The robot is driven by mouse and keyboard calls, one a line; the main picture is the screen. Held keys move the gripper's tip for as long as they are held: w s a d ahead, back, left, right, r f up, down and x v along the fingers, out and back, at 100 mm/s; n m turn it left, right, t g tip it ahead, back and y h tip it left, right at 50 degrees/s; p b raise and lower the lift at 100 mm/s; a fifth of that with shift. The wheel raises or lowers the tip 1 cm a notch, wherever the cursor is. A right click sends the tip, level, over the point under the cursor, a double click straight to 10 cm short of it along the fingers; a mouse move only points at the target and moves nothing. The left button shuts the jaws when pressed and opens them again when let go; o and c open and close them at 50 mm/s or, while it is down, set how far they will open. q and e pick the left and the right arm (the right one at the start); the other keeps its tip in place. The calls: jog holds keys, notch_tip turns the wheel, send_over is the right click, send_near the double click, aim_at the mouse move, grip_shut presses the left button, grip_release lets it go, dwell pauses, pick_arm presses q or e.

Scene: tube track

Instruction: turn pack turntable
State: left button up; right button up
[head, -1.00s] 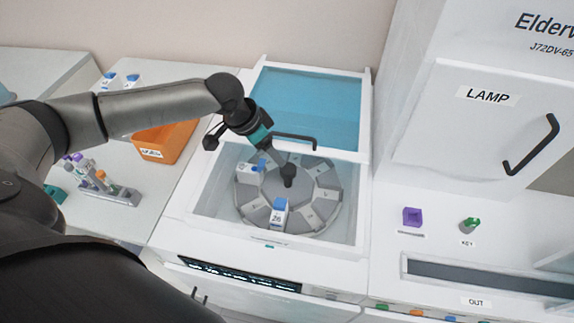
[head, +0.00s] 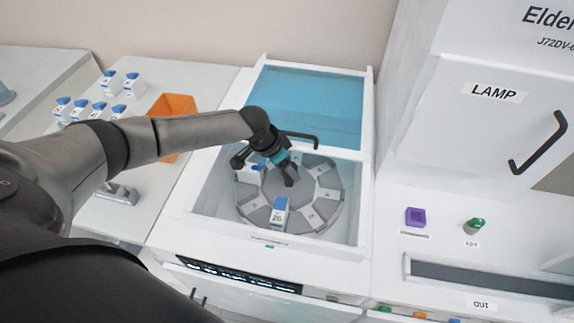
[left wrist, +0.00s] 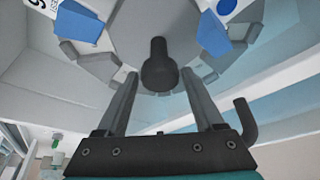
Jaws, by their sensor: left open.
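The grey pack turntable (head: 318,208) sits inside the white machine's open well, with wedge-shaped slots around a dark central knob. Two white packs with blue caps stand on it: one at the front (head: 279,213) and one at the back left (head: 257,168). My left gripper (head: 290,180) reaches down over the turntable's centre and hides most of the knob. In the left wrist view the knob (left wrist: 159,66) stands between the two open fingers (left wrist: 160,98), with a gap on each side. The right gripper is out of view.
A blue sliding lid (head: 310,105) with a black handle (head: 300,138) lies behind the well, close to my left wrist. An orange bin (head: 172,104), several blue-capped packs (head: 100,108) and a tube rack (head: 118,194) are on the left bench. The LAMP cabinet (head: 480,125) stands at right.

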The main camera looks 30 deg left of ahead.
pick_arm(q)
grip_shut()
dwell(0.4)
